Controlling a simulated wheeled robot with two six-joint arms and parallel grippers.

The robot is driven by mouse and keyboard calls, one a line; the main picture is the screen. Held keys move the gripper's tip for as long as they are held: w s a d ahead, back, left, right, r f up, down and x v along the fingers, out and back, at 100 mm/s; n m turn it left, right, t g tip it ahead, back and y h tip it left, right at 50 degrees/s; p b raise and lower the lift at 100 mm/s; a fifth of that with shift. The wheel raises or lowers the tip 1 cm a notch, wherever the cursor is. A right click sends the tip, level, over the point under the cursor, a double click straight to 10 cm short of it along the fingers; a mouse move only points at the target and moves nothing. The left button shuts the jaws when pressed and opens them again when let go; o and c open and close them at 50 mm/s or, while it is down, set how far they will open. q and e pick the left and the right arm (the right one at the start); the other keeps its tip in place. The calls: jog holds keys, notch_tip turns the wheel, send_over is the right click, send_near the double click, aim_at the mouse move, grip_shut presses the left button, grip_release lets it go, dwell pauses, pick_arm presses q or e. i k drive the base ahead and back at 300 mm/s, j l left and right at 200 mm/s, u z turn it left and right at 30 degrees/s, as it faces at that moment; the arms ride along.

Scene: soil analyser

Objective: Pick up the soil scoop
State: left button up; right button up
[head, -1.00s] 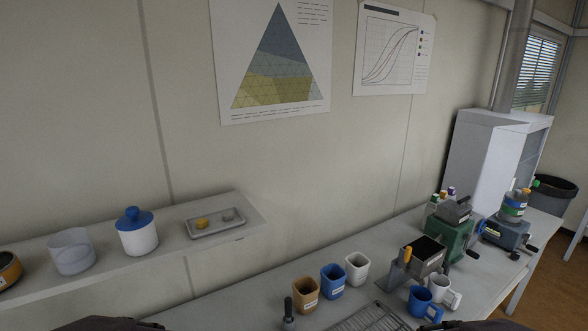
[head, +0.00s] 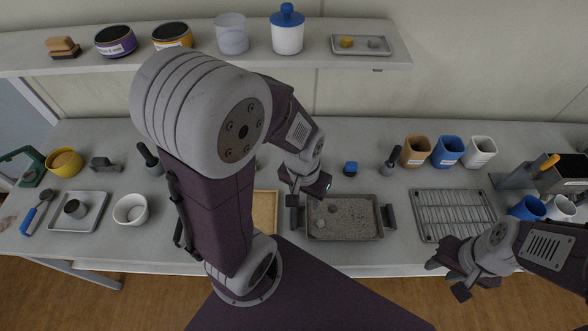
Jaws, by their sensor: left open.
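A long tool with a blue handle (head: 30,219) lies on the bench at the far left. Two upright tools with black handles stand on the bench, one (head: 149,158) left of my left arm and one (head: 390,161) right of it. I cannot tell for sure which of these is the soil scoop. My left gripper (head: 308,190) is open and empty, above the bench beside the soil tray (head: 345,239), well away from all three. My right gripper (head: 450,277) looks open and empty, at the bench's front edge below the wire rack (head: 453,215).
Brown, blue and white cups (head: 415,152) stand at the back right, with blue and white mugs (head: 527,208) near a machine. A shelf (head: 360,66) overhangs the back.

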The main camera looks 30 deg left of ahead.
aim_at(176, 237)
jog(key=u, duration=2.65)
